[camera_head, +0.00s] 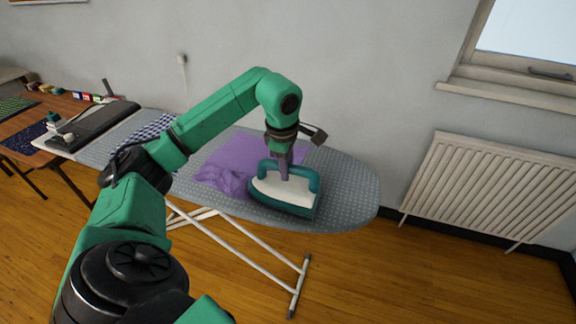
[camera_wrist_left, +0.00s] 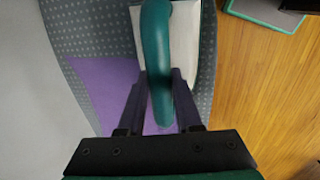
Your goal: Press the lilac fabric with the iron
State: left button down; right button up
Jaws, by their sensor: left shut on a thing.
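The iron (camera_head: 285,190), white with a teal handle and base, is on the ironing board at the right edge of the lilac fabric. The lilac fabric (camera_head: 232,157) lies on the board, flat at the back and bunched at its front left. My left gripper (camera_head: 284,174) is shut on the iron's handle from above. In the left wrist view, the teal handle (camera_wrist_left: 157,60) is between the fingers of my left gripper (camera_wrist_left: 160,85), with the fabric (camera_wrist_left: 103,85) at left. The iron hides part of the fabric. I cannot tell whether its sole touches the cloth. My right gripper is not in view.
The grey dotted ironing board (camera_head: 345,190) has bare room at its right end. A blue checked cloth (camera_head: 150,128) lies towards its left. A wooden table (camera_head: 62,104) with craft items stands at far left. A radiator (camera_head: 490,185) is on the wall at right.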

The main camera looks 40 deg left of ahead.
pick_arm(q)
jog(key=shift+s, duration=0.2)
jog(key=shift+w+f, duration=0.1)
jog(key=shift+w, duration=0.05)
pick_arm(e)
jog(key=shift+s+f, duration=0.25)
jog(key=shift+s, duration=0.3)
pick_arm(q)
jog(key=shift+f, duration=0.1)
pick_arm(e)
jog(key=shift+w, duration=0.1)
pick_arm(q)
jog(key=shift+f, duration=0.25)
jog(key=shift+s+a+f+b, duration=0.1)
jog(key=shift+s+a+b, duration=0.15)
jog(key=shift+a+b, duration=0.35)
jog(key=s+a+b, duration=0.4)
jog(key=a+b, duration=0.2)
jog(key=a, duration=0.6)
jog(key=shift+s, duration=0.2)
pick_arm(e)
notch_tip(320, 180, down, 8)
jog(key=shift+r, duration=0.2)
pick_arm(q)
jog(key=shift+a, duration=0.15)
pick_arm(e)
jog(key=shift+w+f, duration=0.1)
